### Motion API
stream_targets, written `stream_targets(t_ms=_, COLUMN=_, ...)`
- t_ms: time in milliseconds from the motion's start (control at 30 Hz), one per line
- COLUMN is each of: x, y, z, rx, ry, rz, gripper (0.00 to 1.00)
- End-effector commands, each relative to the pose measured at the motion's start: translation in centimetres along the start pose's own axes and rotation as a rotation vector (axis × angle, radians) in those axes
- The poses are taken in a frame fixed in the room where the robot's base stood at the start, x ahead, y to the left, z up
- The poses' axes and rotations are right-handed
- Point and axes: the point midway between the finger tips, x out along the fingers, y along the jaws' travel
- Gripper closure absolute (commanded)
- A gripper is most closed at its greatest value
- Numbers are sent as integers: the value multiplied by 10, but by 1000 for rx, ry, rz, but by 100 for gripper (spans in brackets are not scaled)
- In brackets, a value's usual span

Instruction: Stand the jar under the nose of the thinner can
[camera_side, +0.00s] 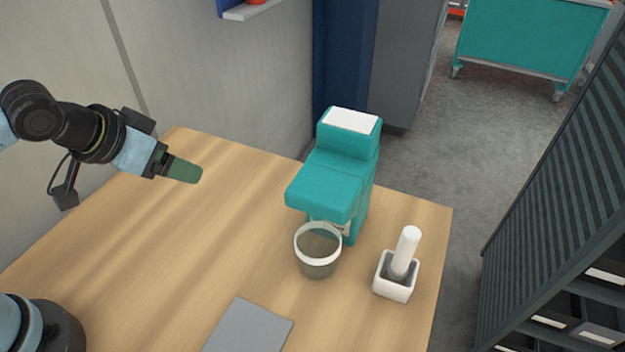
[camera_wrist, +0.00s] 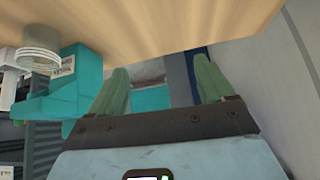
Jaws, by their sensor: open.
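The thinner can (camera_side: 335,185) is a teal, blocky shape with a white top, and its nose juts toward the camera over the table. The clear jar (camera_side: 318,262) with a pale rim stands upright on the table at the nose's front edge. How far it sits beneath the nose I cannot tell. In the wrist view, which is upside down, the jar (camera_wrist: 38,60) lies between the table and the can's nose (camera_wrist: 45,105). My gripper (camera_side: 188,172) is open and empty, above the table's left part, well away from the jar; its green fingers show in the wrist view (camera_wrist: 160,65).
A white square holder (camera_side: 394,285) with a white upright rod (camera_side: 406,250) stands right of the jar. A grey flat sheet (camera_side: 250,328) lies at the table's front. The wooden table (camera_side: 130,250) is clear at left. A dark rack (camera_side: 565,190) stands beyond its right edge.

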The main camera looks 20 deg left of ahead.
Motion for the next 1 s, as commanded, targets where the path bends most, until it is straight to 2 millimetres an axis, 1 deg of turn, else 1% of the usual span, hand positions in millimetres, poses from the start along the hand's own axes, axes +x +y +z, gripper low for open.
stream_targets(t_ms=33, x=-3, y=-19, z=3, rx=-32, ry=-7, rz=-18, gripper=19)
stream_targets(t_ms=100, x=-7, y=-36, z=6, rx=-58, ry=-13, rz=-27, gripper=19)
stream_targets(t_ms=200, x=-12, y=-53, z=10, rx=-81, ry=-16, rz=-37, gripper=19)
stream_targets(t_ms=300, x=-15, y=-62, z=12, rx=-93, ry=-16, rz=-42, gripper=19)
stream_targets(t_ms=433, x=-16, y=-65, z=13, rx=-96, ry=-16, rz=-42, gripper=19)
stream_targets(t_ms=1000, x=-16, y=-65, z=13, rx=-94, ry=-16, rz=-42, gripper=19)
